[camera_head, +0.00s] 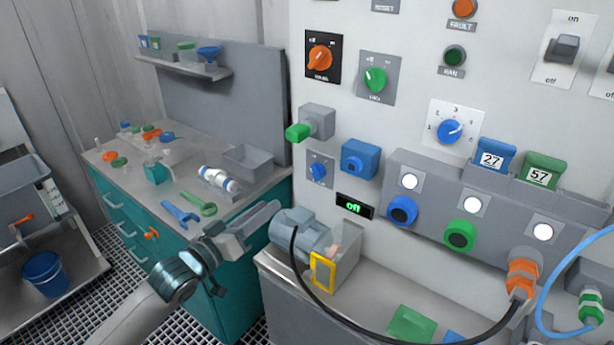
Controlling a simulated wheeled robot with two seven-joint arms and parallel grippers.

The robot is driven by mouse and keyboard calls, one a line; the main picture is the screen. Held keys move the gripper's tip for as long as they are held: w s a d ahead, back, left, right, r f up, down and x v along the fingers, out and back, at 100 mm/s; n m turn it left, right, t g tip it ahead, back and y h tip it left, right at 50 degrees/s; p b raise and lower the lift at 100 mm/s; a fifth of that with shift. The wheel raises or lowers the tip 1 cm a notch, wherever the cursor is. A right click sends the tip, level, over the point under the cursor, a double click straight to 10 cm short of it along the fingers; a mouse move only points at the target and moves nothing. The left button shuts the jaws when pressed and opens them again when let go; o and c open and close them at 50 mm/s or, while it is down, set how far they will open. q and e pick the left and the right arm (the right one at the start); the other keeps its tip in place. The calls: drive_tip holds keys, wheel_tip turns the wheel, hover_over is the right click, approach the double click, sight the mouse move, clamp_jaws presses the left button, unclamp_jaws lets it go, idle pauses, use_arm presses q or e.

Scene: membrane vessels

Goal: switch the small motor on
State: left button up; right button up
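The small grey motor (292,229) sits on the bench below the wall panel, beside a housing with a yellow frame (322,271). A small display (355,206) above it reads "off" in green. A small blue rotary knob (318,171) on a grey plate is on the wall above the motor. My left gripper (274,209) is just left of the motor, its fingers pointing up and right towards the panel. The fingers lie close together from this angle, and I cannot tell if they are shut. Nothing shows between them. My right gripper is not in view.
A green knob on a grey box (314,122) and a blue box (360,160) stick out near the small knob. An orange rotary switch (320,57) is higher up. A black cable (345,322) arcs in front of the bench. A teal workbench (225,270) stands left.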

sight(312, 172)
use_arm(q)
drive_tip(key=p+x, duration=0.4)
drive_tip(key=x, duration=1.3)
drive_tip(key=shift+f, duration=0.1)
drive_tip(key=shift+c, duration=0.6)
clamp_jaws()
